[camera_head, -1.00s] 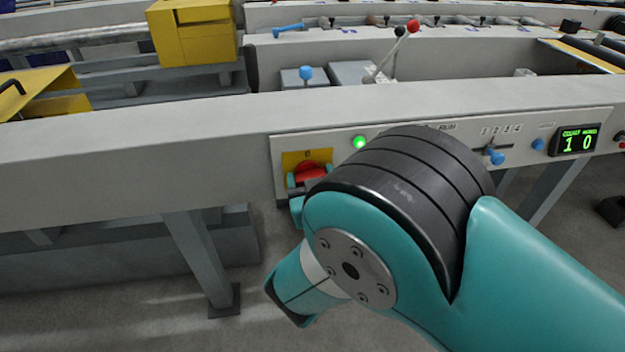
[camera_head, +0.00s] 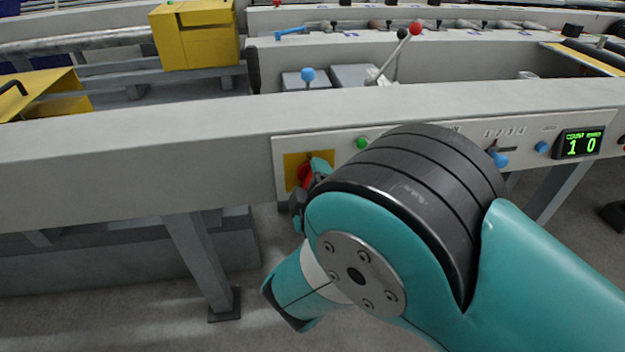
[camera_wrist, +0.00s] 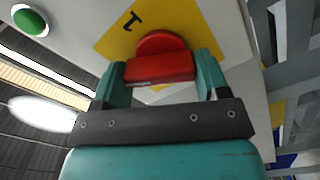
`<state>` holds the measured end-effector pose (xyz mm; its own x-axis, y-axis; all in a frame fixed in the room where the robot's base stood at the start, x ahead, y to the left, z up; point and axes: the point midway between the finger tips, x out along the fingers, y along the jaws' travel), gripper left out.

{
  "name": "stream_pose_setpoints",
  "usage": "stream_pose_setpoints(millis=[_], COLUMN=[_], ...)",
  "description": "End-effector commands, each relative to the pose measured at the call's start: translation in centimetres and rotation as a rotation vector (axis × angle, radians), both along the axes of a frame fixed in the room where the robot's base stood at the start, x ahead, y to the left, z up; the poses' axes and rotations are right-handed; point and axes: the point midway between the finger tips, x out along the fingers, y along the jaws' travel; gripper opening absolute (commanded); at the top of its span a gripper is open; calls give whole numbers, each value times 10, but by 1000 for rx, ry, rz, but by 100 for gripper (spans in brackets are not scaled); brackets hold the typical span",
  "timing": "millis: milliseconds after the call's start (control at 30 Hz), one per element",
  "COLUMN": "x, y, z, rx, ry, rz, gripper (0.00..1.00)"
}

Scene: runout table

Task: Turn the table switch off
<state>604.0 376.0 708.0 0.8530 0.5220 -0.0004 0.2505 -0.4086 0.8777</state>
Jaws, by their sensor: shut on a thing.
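The table switch is a red rotary knob (camera_head: 305,176) on a yellow plate (camera_head: 292,170) at the left end of the control panel on the table's front. My gripper (camera_wrist: 162,70) is shut on the red knob (camera_wrist: 160,62), one teal finger on each side, in the wrist view. A "1" mark shows on the yellow plate beside the knob. The green lamp (camera_head: 362,143) right of the switch looks dark green, unlit. In the head view my arm hides part of the knob and the middle of the panel.
The panel also carries a blue-knobbed lever (camera_head: 498,159), a blue button (camera_head: 541,147) and a lit counter display (camera_head: 579,144) reading 1 0. A yellow box (camera_head: 197,36) stands behind the table. A grey table leg (camera_head: 205,262) stands below, left of my arm.

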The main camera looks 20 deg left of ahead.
Motion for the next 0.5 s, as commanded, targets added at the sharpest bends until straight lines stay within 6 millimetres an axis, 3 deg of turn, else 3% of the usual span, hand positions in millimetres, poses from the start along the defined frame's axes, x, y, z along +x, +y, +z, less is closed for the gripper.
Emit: stream_pose_setpoints(millis=[500], x=[-1], y=[1], z=[-1], rx=[-341], ry=[-209], rz=[2], gripper=[44])
